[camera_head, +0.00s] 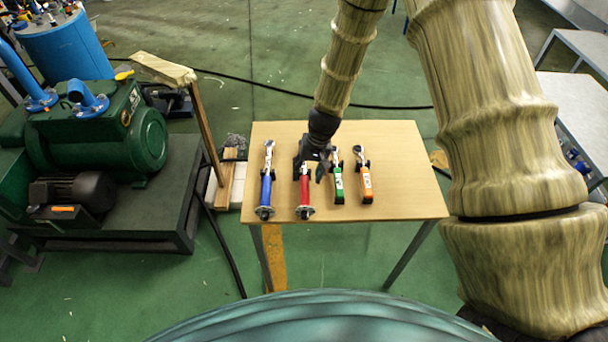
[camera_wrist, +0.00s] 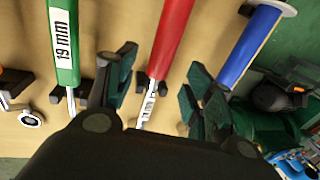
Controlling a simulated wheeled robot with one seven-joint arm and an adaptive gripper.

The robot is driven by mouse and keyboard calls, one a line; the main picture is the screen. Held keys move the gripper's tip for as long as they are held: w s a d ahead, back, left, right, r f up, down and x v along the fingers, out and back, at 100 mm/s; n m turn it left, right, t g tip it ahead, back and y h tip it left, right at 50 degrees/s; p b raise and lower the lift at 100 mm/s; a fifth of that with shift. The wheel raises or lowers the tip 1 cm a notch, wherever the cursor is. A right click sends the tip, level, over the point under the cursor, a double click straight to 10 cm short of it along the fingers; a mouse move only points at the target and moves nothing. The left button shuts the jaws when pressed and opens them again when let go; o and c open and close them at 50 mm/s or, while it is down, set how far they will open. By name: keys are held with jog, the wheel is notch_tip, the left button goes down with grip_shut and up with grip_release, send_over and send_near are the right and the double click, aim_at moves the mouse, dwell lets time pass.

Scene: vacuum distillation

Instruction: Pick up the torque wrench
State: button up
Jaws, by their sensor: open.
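Four tools lie side by side on a small wooden table (camera_head: 400,190). The blue-handled tool (camera_head: 266,190) and red-handled tool (camera_head: 304,192) have round end caps and look like torque wrenches; which one is meant is not shown. My gripper (camera_head: 313,168) is over the red tool's upper part and hides its head. In the wrist view my gripper (camera_wrist: 157,88) is open, with its fingers on either side of the red tool (camera_wrist: 172,40) near where handle meets metal shank. Contact cannot be told. The blue tool (camera_wrist: 250,42) is outside the right finger.
A green-handled tool (camera_head: 338,186), labelled 19 mm in the wrist view (camera_wrist: 65,50), and an orange-handled tool (camera_head: 365,185) lie to the right on the table. Dark holders support the tools. A green pump (camera_head: 100,140) stands left. The table's front and right are bare.

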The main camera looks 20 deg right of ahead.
aim_at(305, 178)
jog(key=shift+w+a+f+p, duration=0.15)
jog(key=shift+f+p, duration=0.3)
jog(key=shift+f, duration=0.45)
jog(key=shift+a+f+p, duration=0.1)
jog(key=shift+f+p, duration=0.4)
jog(key=shift+f, duration=0.35)
jog(key=shift+w+a+f+p, duration=0.15)
jog(key=shift+f+p, duration=0.3)
jog(key=shift+f, duration=0.45)
grip_shut()
